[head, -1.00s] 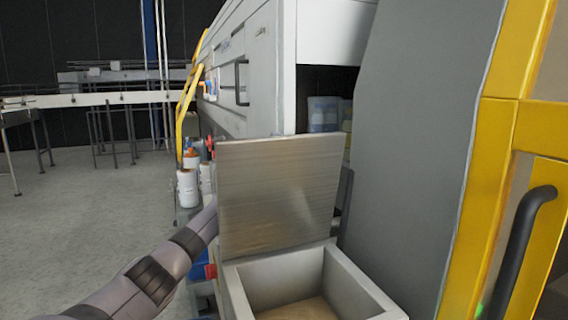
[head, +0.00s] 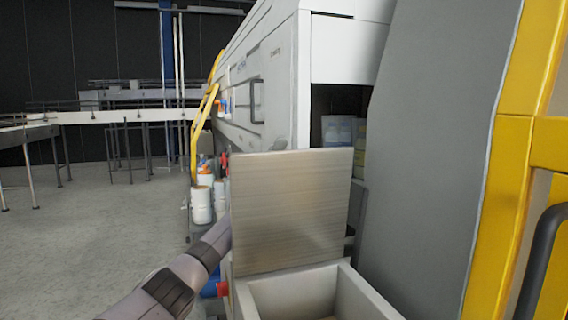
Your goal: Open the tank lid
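The tank lid (head: 290,210) is a flat, brushed metal plate. It stands upright at the back edge of the tank, raised off the opening. The tank (head: 371,292) is a grey open box at the bottom of the head view, and its inside shows. My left arm comes in from the lower left and reaches behind the lid's left edge. My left gripper is hidden behind the lid, so its fingers do not show. My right gripper is not in the view.
A white machine cabinet (head: 275,100) stands behind the tank. A grey panel (head: 425,150) and a yellow frame (head: 492,200) with a black handle (head: 540,262) are close on the right. White containers (head: 202,205) stand behind my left arm. The floor (head: 90,230) at left is clear.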

